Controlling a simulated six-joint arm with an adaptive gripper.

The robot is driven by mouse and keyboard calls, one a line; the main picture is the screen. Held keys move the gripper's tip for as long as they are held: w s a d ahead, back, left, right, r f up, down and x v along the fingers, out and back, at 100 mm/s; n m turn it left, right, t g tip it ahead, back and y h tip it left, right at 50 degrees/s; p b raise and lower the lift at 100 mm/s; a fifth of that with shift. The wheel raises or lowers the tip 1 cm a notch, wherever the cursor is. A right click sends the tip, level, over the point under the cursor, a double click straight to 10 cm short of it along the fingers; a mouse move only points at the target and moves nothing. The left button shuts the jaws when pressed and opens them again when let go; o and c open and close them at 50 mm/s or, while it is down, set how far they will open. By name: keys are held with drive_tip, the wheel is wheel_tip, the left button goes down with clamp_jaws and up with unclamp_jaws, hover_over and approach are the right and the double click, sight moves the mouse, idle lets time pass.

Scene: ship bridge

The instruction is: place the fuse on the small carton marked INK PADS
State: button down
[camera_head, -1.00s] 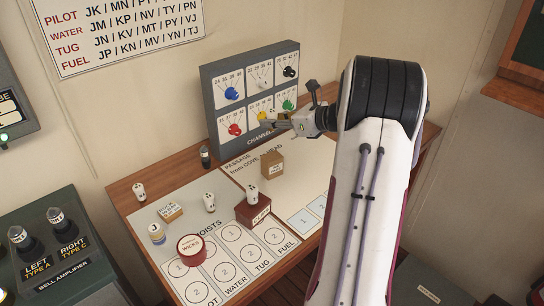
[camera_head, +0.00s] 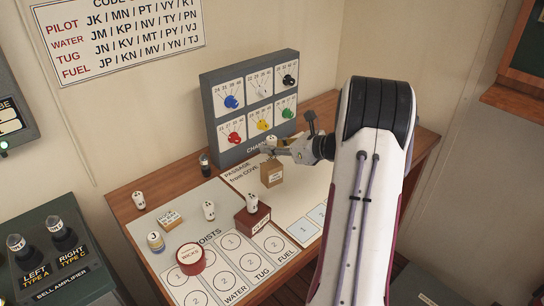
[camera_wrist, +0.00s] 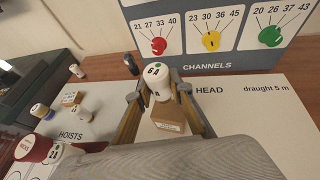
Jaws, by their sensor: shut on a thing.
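My gripper (camera_head: 275,149) is shut on a white fuse (camera_wrist: 158,80) with a green dot and "6A" on it. The fuse is upright between the fingertips; its white top shows in the head view (camera_head: 271,141). A small brown carton (camera_wrist: 171,126) with a pale label stands directly below and behind the fuse in the wrist view. It also shows in the head view (camera_head: 272,177), just under my fingers. Its label is too small to read surely. I cannot tell whether the fuse's base touches the carton's top.
The channel panel (camera_head: 248,103) stands close behind my gripper. A dark red box (camera_head: 252,222) with a white piece (camera_head: 252,202) on top is in front. Further left are another small carton (camera_head: 169,219), more white pieces (camera_head: 209,211) and a red tin (camera_head: 190,260).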

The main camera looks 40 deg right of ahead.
drive_tip(key=shift+f, duration=1.85)
drive_tip(key=shift+f, duration=0.15)
drive_tip(key=c, duration=1.8)
unclamp_jaws()
drive_tip(key=shift+r, duration=0.2)
drive_tip(key=v, duration=1.2)
